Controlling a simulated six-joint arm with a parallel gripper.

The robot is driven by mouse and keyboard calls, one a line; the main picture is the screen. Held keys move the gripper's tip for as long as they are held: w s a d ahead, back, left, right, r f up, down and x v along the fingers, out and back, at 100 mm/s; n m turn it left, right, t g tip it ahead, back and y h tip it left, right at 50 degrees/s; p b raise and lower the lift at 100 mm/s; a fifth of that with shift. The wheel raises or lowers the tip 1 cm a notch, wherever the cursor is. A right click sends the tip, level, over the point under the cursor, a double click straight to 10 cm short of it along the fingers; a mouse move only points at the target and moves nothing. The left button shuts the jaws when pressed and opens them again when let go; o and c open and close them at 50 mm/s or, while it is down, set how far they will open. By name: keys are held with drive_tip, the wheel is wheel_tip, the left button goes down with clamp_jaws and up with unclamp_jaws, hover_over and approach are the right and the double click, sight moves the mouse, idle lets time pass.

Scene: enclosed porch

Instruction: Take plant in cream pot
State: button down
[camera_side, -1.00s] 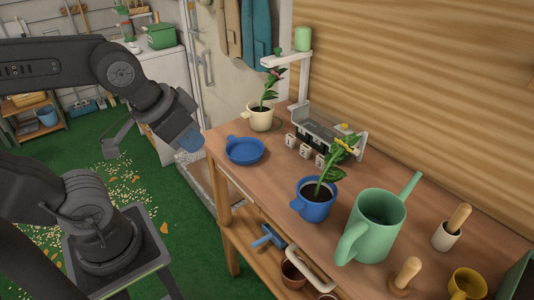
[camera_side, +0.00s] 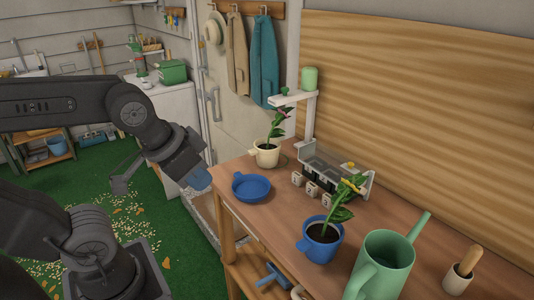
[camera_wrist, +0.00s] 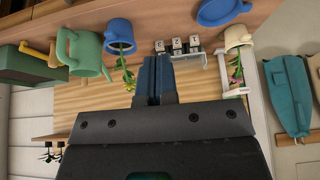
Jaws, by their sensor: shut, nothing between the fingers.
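The cream pot (camera_side: 267,155) stands upright on the far end of the wooden bench, with a leafy plant (camera_side: 276,127) with a reddish tip. In the wrist view, which is upside down, the cream pot (camera_wrist: 237,36) is at upper right with its plant hanging below it in the picture. My gripper (camera_side: 200,181) is off the bench's left edge, apart from the pot. Its blue fingers (camera_wrist: 155,78) are shut with nothing between them.
A blue dish (camera_side: 251,187) sits in front of the cream pot. A white stand (camera_side: 312,115) rises behind it, its arm near the plant. Numbered blocks (camera_side: 312,188), a blue pot (camera_side: 320,242) with a plant and a green watering can (camera_side: 385,265) are nearer.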

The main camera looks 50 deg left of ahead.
idle(0.3)
unclamp_jaws()
drive_tip(key=g, duration=0.1)
hover_over(255, 149)
drive_tip(key=s, duration=0.5)
wheel_tip(255, 149, down, 5)
drive_tip(key=x, duration=0.7)
drive_tip(key=shift+w+f, duration=0.25)
drive_tip(key=shift+f, duration=0.05)
drive_tip(key=shift+x, duration=2.9)
